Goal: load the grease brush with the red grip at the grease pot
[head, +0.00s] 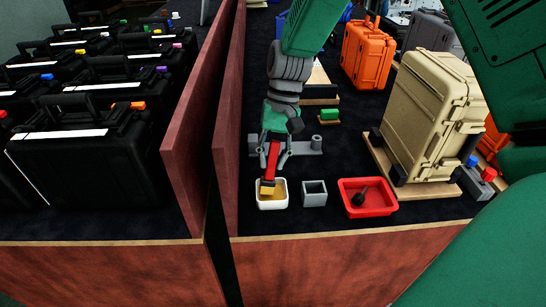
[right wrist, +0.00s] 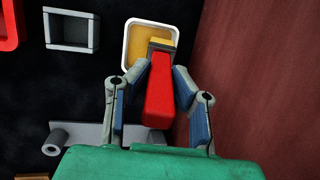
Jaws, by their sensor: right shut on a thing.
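The grease brush (head: 272,160) has a red grip and a yellow head (head: 267,188). My right gripper (head: 273,150) is shut on the red grip, and the brush points head-down. The grease pot (head: 286,201) is a small white square dish with amber grease, near the table's front edge. The brush head is at the pot, over its grease; I cannot tell whether it touches. In the right wrist view the red grip (right wrist: 159,98) sits between both fingers, and the yellow head overlaps the white pot (right wrist: 127,48). My left gripper is not in view.
A grey square holder (head: 314,198) and a red tray (head: 349,211) with a dark object stand right of the pot. A beige case (head: 425,110) stands further right. A reddish partition (head: 228,130) rises close on the left. A grey fixture (head: 312,146) lies behind.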

